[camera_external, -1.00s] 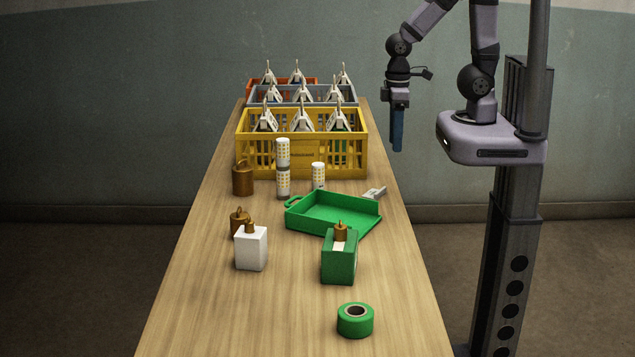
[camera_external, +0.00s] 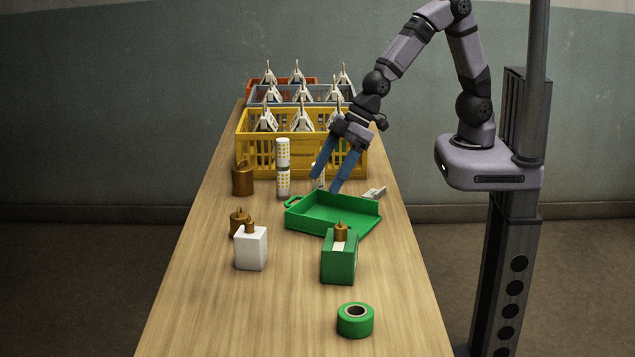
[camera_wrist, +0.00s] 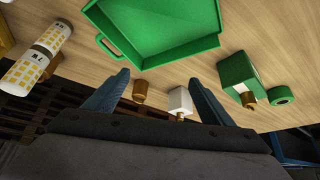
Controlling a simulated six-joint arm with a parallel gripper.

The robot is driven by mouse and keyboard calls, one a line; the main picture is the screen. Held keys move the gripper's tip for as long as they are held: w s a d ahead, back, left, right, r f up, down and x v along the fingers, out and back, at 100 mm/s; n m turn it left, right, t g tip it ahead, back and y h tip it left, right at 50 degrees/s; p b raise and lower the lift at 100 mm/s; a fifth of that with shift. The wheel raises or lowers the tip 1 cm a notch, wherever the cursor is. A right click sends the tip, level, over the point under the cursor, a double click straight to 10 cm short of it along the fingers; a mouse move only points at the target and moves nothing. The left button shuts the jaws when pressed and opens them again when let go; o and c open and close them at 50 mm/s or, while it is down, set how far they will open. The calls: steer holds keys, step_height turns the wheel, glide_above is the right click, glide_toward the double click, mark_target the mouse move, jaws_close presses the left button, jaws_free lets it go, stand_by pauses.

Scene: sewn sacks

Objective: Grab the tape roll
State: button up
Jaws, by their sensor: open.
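The green tape roll (camera_external: 355,320) lies flat near the front of the table, with a pale inner ring around its hole. It also shows in the wrist view (camera_wrist: 281,95) at the right, beside the green box-shaped container. My gripper (camera_external: 324,183) is open and empty, its blue fingers pointing down over the back of the green tray, well behind the roll. In the wrist view my gripper's fingers (camera_wrist: 160,92) are spread wide, with nothing between them held.
A green tray (camera_external: 333,211), a green container (camera_external: 339,259) with a brown top and a white one (camera_external: 251,248) stand between my gripper and the roll. Brown weights (camera_external: 243,180) and patterned cylinders (camera_external: 283,155) stand left. Crates (camera_external: 300,160) fill the back. Table around the roll is clear.

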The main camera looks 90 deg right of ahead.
steer(key=w+a+f+n+t+y+b, duration=0.1)
steer(key=w+a+n+y+b, duration=0.1)
steer(key=a, duration=0.7)
steer(key=w+a+f+n+t+y+b, duration=0.1)
steer(key=w+a+f+b, duration=0.1)
steer(key=a, duration=0.6)
steer(key=n+y+b, duration=0.3)
steer(key=y+b, duration=0.1)
steer(key=y, duration=0.1)
glide_toward(358, 300)
steer(key=w, duration=0.1)
steer(key=w+a, duration=0.1)
steer(key=w, duration=0.1)
steer(key=w+r, duration=0.1)
steer(key=w, duration=0.1)
steer(key=shift+w+a, duration=0.2)
steer(key=shift+w, duration=0.05)
steer(key=shift+s+a+f+n+y+b, duration=0.2)
steer(key=shift+s+a+f+b, duration=0.1)
steer(key=shift+s+a, duration=0.2)
steer(key=shift+s+a+f+n+y+b, duration=0.1)
steer(key=shift+s+a+f+y+b, duration=0.1)
steer(key=shift+s+a+f+b, duration=0.25)
steer(key=shift+s+d+f, duration=0.1)
steer(key=shift+s+f, duration=0.75)
steer(key=shift+f, duration=0.1)
steer(key=shift+p+x, duration=0.6)
steer(key=shift+x, duration=3)
steer(key=shift+w+r, duration=0.1)
steer(key=shift+w, duration=0.1)
